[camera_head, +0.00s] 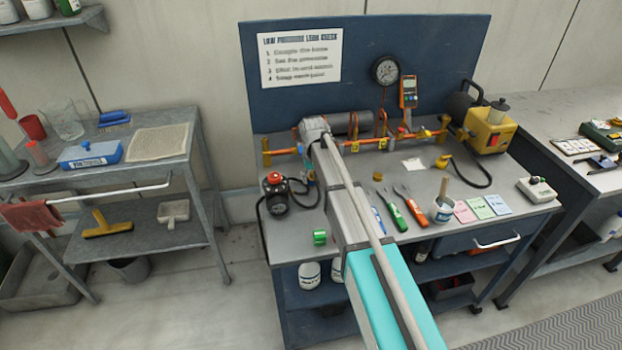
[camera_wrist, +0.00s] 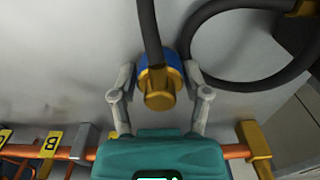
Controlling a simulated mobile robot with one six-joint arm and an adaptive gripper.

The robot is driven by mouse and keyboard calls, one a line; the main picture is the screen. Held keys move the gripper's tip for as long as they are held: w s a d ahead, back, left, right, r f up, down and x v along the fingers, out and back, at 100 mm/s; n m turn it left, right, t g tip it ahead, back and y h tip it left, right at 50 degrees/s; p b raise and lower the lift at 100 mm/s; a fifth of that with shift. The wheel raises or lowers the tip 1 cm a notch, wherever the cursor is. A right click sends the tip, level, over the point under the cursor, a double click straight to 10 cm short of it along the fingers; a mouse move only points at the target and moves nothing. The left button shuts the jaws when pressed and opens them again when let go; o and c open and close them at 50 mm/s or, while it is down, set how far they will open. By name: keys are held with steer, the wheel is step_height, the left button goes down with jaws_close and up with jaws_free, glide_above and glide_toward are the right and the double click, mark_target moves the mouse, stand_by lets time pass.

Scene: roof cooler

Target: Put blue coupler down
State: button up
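The blue coupler (camera_wrist: 172,62) has a blue ring and a brass fitting, with a black hose running from it. In the wrist view it lies between the two fingers of my gripper (camera_wrist: 160,72), which close in on it from both sides. A grey bench surface shows behind it; I cannot tell whether the coupler touches it. In the head view my arm reaches over the bench (camera_head: 408,232), and my gripper is mostly hidden at its end. A small bit of blue (camera_head: 310,176) shows below it.
An orange-copper pipe (camera_head: 284,151) with brass valves runs along the bench back, close to my gripper. A black pump with a red knob (camera_head: 275,192) stands at the left.

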steer(key=shift+o, duration=1.4)
steer(key=shift+r, duration=0.1)
step_height(320, 180, up, 13)
steer(key=p, duration=1.3)
steer(key=s+d+m, duration=0.3)
steer(key=s+d, duration=1.9)
steer(key=s, duration=0.3)
steer(key=shift+s, duration=0.35)
